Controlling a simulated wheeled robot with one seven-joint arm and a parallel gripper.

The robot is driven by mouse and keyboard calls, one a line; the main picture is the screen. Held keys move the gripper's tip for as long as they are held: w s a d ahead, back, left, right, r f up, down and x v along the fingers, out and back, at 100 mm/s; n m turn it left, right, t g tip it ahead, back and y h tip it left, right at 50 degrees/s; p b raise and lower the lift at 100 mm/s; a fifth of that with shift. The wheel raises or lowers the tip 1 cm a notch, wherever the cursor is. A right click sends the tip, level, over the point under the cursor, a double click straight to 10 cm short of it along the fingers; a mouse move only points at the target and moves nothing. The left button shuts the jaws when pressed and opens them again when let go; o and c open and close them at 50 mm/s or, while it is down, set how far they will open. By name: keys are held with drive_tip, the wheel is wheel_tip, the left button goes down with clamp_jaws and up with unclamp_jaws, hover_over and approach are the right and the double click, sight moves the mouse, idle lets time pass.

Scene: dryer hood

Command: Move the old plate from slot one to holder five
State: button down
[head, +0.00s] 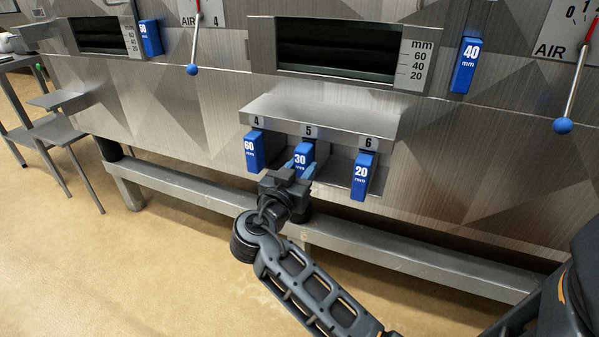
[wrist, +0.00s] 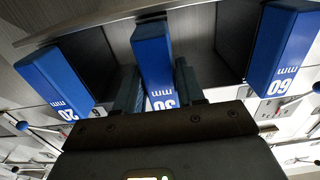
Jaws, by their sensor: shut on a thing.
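The blue plate marked 30 mm (head: 302,153) is at holder five (head: 308,131), the middle bay of the rack, with its front end sticking out. My gripper (head: 303,170) reaches up to it from below and in front. In the wrist view the 30 mm plate (wrist: 153,52) stands between the two fingers of my gripper (wrist: 157,88), which are shut on it. The plate's rear part is hidden inside the bay, so I cannot tell how deep it sits. The number of either dryer slot is not readable.
A 60 mm plate (head: 254,150) hangs in holder four and a 20 mm plate (head: 362,176) in holder six, both close beside my gripper. A 40 mm plate (head: 465,65) is right of the wide slot (head: 337,47). A steel rail (head: 400,255) runs below the rack.

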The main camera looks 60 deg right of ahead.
drive_tip(key=shift+d, duration=0.4)
drive_tip(key=c, duration=0.6)
unclamp_jaws()
drive_tip(key=shift+a, duration=0.1)
drive_tip(key=a, duration=0.7)
drive_tip(key=shift+s+a, duration=0.15)
drive_tip(key=shift+a, duration=0.2)
